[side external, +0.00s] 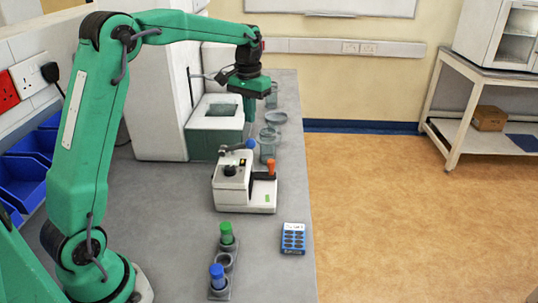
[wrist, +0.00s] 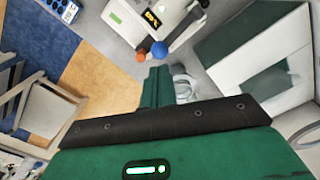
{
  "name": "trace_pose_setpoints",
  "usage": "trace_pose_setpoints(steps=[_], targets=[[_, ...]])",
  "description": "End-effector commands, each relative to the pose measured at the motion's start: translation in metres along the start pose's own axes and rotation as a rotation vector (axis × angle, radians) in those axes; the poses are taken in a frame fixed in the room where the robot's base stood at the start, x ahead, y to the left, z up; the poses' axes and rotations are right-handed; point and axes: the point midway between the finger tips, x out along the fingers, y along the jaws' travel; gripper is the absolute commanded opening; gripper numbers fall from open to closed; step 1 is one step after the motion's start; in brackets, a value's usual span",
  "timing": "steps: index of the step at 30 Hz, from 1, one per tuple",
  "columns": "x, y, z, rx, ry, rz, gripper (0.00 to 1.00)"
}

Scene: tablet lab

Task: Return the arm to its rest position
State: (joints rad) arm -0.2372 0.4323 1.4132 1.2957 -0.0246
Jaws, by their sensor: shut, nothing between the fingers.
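My arm is raised and stretched out over the bench in the side view. My gripper (side external: 250,112) hangs above the far part of the bench, pointing down, beside the white machine with the grey-green front. In the wrist view my gripper's fingers (wrist: 157,85) are together with nothing between them. A glass jar (side external: 268,144) stands on the bench below and to the right of the gripper; part of it shows behind the fingers in the wrist view (wrist: 183,84).
A white press (side external: 243,190) with a blue-knobbed lever and an orange knob stands in the bench middle. Nearer are a rack (side external: 219,293) with green- and blue-capped vials and a blue blister pack (side external: 293,238). A tall white machine (side external: 160,100) stands left. Blue bins (side external: 22,180) line the wall.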

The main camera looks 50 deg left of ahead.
Motion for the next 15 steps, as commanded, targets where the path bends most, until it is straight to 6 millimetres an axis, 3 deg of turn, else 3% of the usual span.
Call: trace_pose_setpoints(steps=[15], targets=[[-0.0072, 0.0003, 0.0010, 0.001, 0.001, 0.000, 0.00]])
